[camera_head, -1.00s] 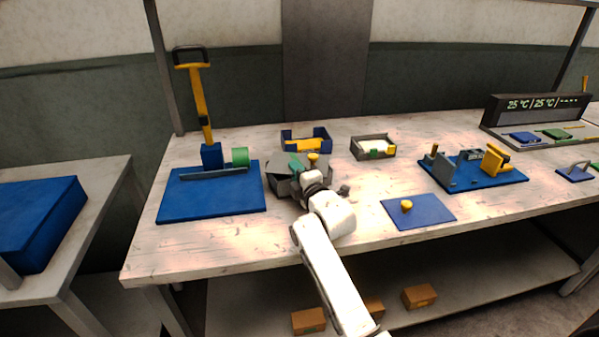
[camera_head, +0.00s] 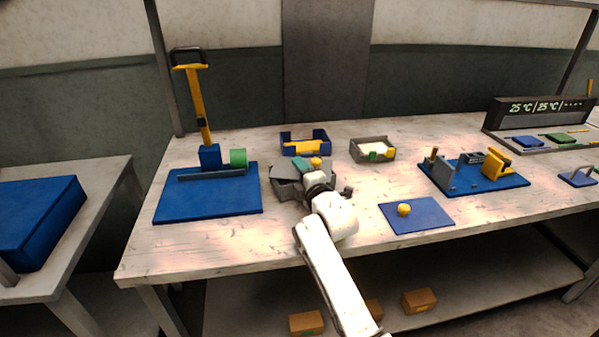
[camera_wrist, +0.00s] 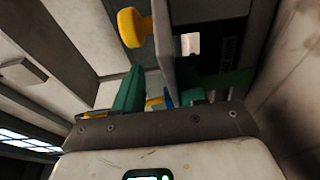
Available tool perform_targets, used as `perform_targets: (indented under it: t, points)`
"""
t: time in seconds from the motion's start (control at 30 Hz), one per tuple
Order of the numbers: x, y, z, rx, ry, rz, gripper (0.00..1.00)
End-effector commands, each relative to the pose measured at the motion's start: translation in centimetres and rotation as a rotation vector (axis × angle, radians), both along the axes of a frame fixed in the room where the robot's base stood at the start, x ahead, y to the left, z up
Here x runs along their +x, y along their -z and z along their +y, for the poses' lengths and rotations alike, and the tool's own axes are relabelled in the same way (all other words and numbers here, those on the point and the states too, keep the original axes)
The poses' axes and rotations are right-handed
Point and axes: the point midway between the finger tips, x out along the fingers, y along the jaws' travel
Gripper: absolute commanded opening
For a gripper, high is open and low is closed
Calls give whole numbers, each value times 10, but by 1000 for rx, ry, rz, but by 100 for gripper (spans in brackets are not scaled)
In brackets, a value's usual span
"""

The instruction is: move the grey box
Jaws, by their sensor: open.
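A small open grey box (camera_head: 361,155) stands at the back middle of the table, with green, yellow and pale pieces inside. A second, dark grey angular thing (camera_head: 286,187) lies left of my wrist, partly hidden by it; I cannot tell whether it is a box. My gripper (camera_head: 303,171) is open over or beside this dark grey thing, apart from the small grey box. In the wrist view a grey wall (camera_wrist: 161,35) stands upright close ahead, with a yellow knob (camera_wrist: 133,27) left of it.
A blue and yellow tray (camera_head: 305,151) stands behind my gripper. A blue board (camera_head: 207,203) with a yellow-handled press (camera_head: 200,108) is on the left. A blue mat (camera_head: 428,219) with a yellow knob (camera_head: 403,209) and a blue fixture plate (camera_head: 490,184) are on the right.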

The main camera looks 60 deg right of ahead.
Motion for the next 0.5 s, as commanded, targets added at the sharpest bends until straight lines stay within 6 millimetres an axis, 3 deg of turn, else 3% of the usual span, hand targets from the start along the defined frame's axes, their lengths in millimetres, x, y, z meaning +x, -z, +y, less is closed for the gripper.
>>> perform_targets:
  t: [0.27, 0.5]
  points:
    - [-1, 0, 1, 0, 0, 0, 40]
    - [-27, 1, 17, 0, 0, 0, 40]
